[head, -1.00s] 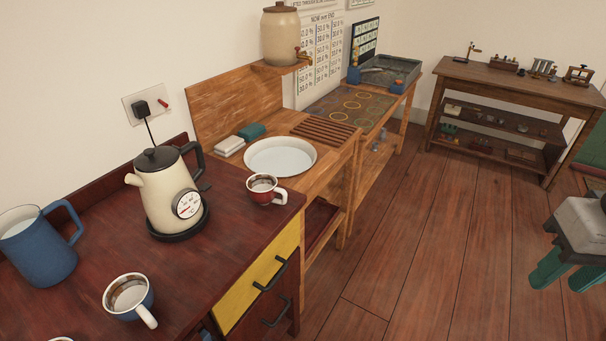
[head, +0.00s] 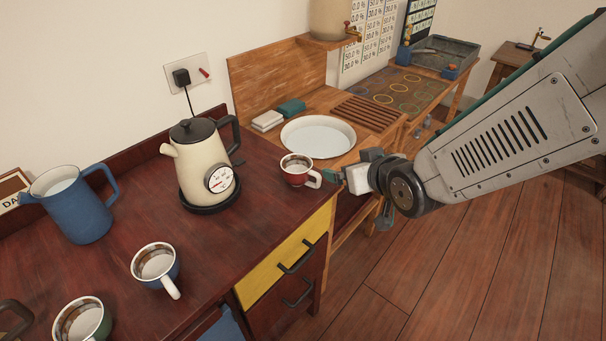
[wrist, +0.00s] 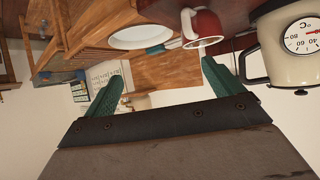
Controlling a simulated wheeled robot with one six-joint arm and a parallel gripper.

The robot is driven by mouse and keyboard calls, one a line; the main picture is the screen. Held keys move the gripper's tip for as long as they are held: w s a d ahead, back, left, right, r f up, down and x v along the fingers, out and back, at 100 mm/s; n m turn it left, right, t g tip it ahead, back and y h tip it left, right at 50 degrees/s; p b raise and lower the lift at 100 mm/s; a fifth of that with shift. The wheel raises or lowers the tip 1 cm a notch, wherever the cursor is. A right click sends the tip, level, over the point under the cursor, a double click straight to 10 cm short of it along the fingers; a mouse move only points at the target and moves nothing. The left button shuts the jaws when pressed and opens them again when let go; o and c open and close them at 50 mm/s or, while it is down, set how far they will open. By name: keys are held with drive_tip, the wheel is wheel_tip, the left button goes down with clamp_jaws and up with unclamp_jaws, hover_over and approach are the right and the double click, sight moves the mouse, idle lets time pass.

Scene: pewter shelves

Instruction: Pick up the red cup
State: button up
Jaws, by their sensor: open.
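The red cup (head: 297,171) stands upright on the dark red counter, near its right edge, with its white handle turned to the right. My gripper (head: 338,175) is just right of the cup, level with its handle side. In the wrist view, my gripper (wrist: 163,85) shows two green fingers spread apart with nothing between them. The red cup (wrist: 205,25) appears there upside down, beyond the fingertips and nearer the right finger. I cannot tell whether a finger touches the handle.
A cream kettle (head: 200,165) stands left of the cup. A blue jug (head: 75,205), a blue cup (head: 156,265) and a green cup (head: 82,320) stand farther left. A white basin (head: 318,137) lies behind the cup.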

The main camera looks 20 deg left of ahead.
sight(302, 182)
drive_tip(key=a, duration=0.2)
drive_tip(key=s+a+f+n+y, duration=0.1)
drive_tip(key=a, duration=0.1)
drive_tip(key=s+a+f+y, duration=0.1)
drive_tip(key=a, duration=0.1)
drive_tip(key=shift+s+a+f, duration=0.1)
drive_tip(key=shift+a+f, duration=0.15)
drive_tip(key=shift+a, duration=0.1)
drive_tip(key=shift+a+f+y, duration=0.1)
drive_tip(key=shift+a+y, duration=0.2)
drive_tip(key=shift+a, duration=0.05)
drive_tip(key=x, duration=0.7)
drive_tip(key=shift+f, duration=0.1)
drive_tip(key=c, duration=1.1)
